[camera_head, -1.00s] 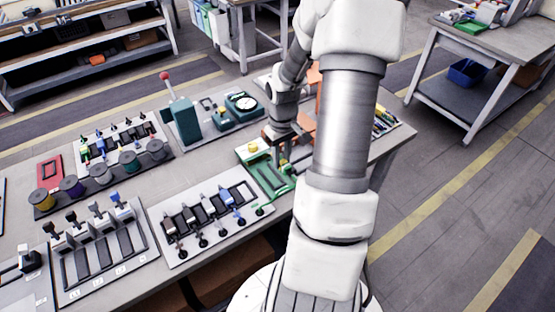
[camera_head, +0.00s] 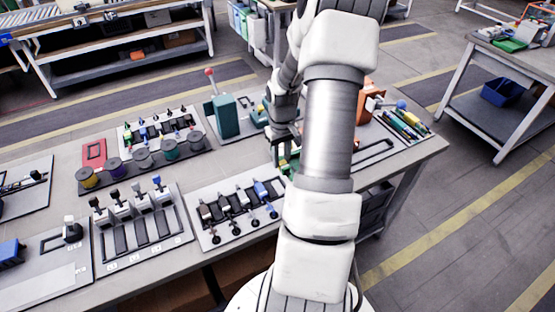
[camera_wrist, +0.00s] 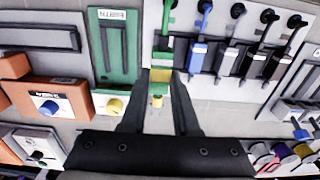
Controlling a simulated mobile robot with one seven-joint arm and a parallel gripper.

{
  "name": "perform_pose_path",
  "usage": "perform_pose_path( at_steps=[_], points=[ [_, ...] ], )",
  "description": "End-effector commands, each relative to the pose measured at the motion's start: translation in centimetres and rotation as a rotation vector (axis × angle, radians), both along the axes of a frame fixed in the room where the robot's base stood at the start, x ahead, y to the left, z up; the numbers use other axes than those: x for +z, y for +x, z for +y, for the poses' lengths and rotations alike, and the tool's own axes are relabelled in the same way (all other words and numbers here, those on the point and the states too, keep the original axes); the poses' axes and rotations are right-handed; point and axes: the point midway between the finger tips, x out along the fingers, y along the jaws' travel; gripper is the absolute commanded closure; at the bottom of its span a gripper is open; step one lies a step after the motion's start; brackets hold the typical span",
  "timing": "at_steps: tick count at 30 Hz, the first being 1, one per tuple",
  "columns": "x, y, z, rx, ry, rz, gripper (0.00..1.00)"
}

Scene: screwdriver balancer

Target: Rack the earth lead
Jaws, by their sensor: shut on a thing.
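The earth lead (camera_wrist: 162,58) is green with a yellow lower part. My gripper (camera_wrist: 161,84) is shut on its yellow part in the wrist view. The lead is just beside the blue lead (camera_wrist: 198,55) on the pale lead rack (camera_wrist: 228,88); I cannot tell whether it touches the rack. The green panel marked EARTH (camera_wrist: 127,72), with an empty-looking slot, is to its left. In the head view, my gripper (camera_head: 284,142) is behind the lead rack (camera_head: 215,240), and my arm hides most of the green panel.
An orange unit with a blue knob (camera_wrist: 48,107) and a yellow-knobbed block (camera_wrist: 116,106) are left of the fingers in the wrist view. Several spools (camera_head: 142,158) and a green press-like tool (camera_head: 225,118) stand on the bench. Bare bench (camera_head: 205,178) shows behind the lead rack.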

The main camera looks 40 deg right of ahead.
Motion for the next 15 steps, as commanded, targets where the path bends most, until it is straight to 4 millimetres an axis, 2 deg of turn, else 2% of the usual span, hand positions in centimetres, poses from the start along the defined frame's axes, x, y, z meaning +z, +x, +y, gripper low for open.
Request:
perform_pose_path(
  at_steps=[9, 15],
  points=[
    [-0.3, -0.1, -0.7, -0.02, -0.001, 0.0, 1.0],
    [-1.6, -0.1, -0.7, -0.02, 0.0, 0.001, 1.0]
  ],
)
